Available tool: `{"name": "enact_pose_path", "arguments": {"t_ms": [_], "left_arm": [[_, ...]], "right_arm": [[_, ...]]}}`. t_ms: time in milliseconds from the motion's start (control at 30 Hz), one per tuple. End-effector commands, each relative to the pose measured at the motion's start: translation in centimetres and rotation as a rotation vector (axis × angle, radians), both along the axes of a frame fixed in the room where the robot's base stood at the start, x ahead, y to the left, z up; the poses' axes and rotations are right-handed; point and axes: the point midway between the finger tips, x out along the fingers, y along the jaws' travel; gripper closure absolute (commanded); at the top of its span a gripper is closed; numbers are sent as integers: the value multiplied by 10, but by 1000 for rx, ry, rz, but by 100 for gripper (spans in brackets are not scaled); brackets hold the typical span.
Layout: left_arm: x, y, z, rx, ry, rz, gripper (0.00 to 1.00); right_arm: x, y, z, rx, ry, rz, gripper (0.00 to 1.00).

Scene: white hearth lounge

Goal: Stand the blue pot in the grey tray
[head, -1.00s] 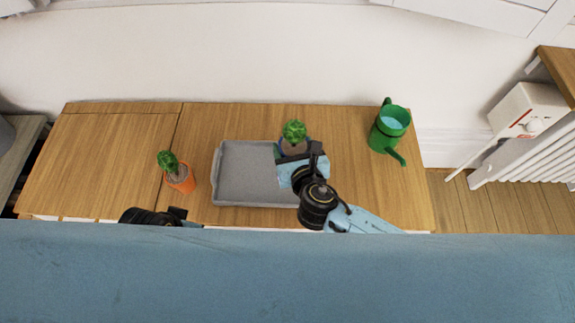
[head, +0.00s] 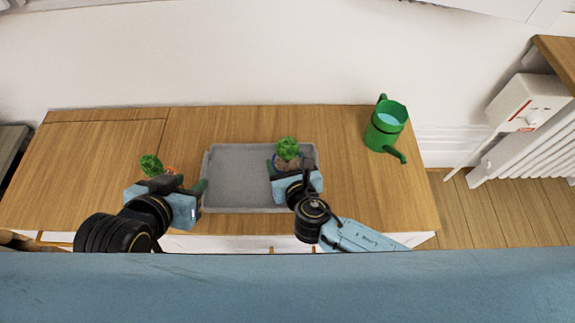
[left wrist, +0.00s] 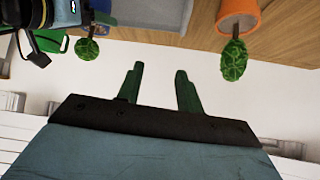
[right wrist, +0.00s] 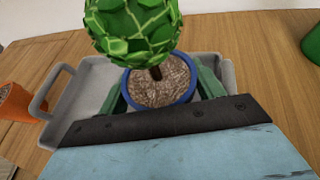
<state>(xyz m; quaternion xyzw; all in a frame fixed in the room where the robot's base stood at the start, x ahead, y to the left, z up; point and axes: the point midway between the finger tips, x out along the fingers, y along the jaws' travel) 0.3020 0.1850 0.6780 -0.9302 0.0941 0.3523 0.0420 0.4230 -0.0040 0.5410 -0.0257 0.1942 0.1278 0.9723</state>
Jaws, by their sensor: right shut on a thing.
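The blue pot (right wrist: 191,88), with a round green plant, is between the fingers of my right gripper (right wrist: 160,92), which is shut on it. In the head view the blue pot (head: 288,163) is upright over the right part of the grey tray (head: 238,209). I cannot tell whether its base touches the tray floor. The tray also shows in the right wrist view (right wrist: 85,90). My left gripper (head: 172,183) is open and empty near the orange pot, left of the tray. Its two green fingers are apart in the left wrist view (left wrist: 159,85).
A green watering can (head: 384,130) stands at the right of the wooden cabinet top (head: 350,180). The left half of the tray is empty.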

Motion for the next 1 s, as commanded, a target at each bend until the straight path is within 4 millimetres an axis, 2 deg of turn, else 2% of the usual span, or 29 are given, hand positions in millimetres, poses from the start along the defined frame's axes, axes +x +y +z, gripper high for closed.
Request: {"name": "enact_pose_path", "arguments": {"t_ms": [167, 700, 733, 867, 1000], "left_arm": [[10, -5, 9, -19, -76, -7, 64], [15, -8, 15, -30, -120, -11, 64], [15, -8, 15, -30, -121, -11, 64], [15, -8, 15, -29, -119, -11, 64], [15, -8, 15, -29, -118, -11, 64]], "right_arm": [[1, 1, -3, 2, -3, 1, 70], [1, 1, -7, 2, -3, 1, 70], [0, 0, -7, 1, 0, 1, 30], [0, 0, -7, 0, 0, 0, 12], [0, 0, -7, 0, 0, 0, 12]]}}
